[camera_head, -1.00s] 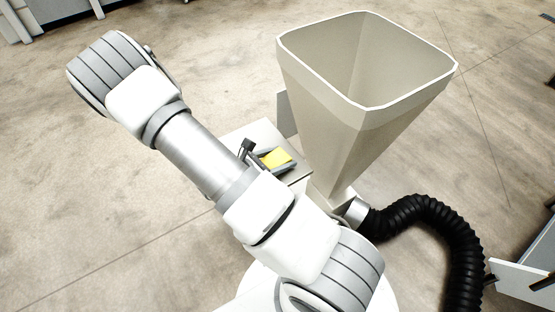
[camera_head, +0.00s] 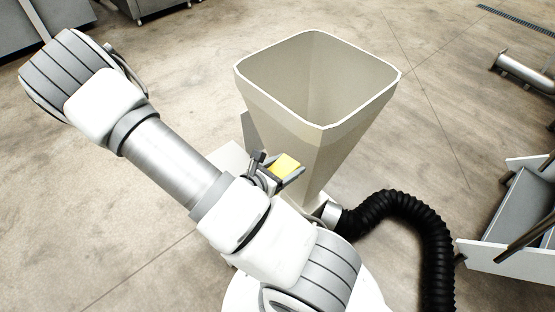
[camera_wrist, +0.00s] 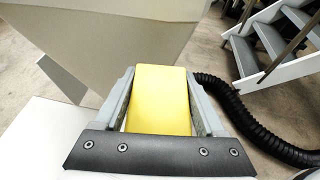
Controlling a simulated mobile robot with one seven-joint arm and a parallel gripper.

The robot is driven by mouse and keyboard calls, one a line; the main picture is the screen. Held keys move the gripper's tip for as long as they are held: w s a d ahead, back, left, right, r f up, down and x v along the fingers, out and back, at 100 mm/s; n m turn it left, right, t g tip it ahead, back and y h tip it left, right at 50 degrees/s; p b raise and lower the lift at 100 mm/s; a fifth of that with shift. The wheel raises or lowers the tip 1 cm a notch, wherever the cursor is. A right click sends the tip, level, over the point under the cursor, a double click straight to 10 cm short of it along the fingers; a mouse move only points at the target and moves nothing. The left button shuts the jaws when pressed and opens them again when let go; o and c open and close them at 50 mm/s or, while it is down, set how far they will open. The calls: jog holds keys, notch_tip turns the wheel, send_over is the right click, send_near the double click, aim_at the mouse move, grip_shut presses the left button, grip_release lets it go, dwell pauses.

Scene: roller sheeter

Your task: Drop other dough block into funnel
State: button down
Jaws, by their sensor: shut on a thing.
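The yellow dough block (camera_head: 285,166) is between the fingers of my gripper (camera_head: 279,174), which is shut on it. In the wrist view the block (camera_wrist: 161,98) fills the space between the two grey fingers of my gripper (camera_wrist: 160,88). The beige funnel (camera_head: 318,120) stands just behind and to the right of my gripper in the head view, its wide square mouth open at the top. The block is below the funnel's rim and outside it. In the wrist view the funnel's sloping wall (camera_wrist: 105,38) rises at the upper left.
A white surface (camera_head: 229,160) lies beside the funnel's base. A black corrugated hose (camera_head: 405,205) curves from the base to the right. Grey-white steps (camera_head: 520,215) stand at the far right. The floor behind the funnel is clear.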

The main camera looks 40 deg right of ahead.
jog(key=shift+s+d+r+p, duration=0.2)
jog(key=shift+s+r+p, duration=0.1)
jog(key=shift+p, duration=0.2)
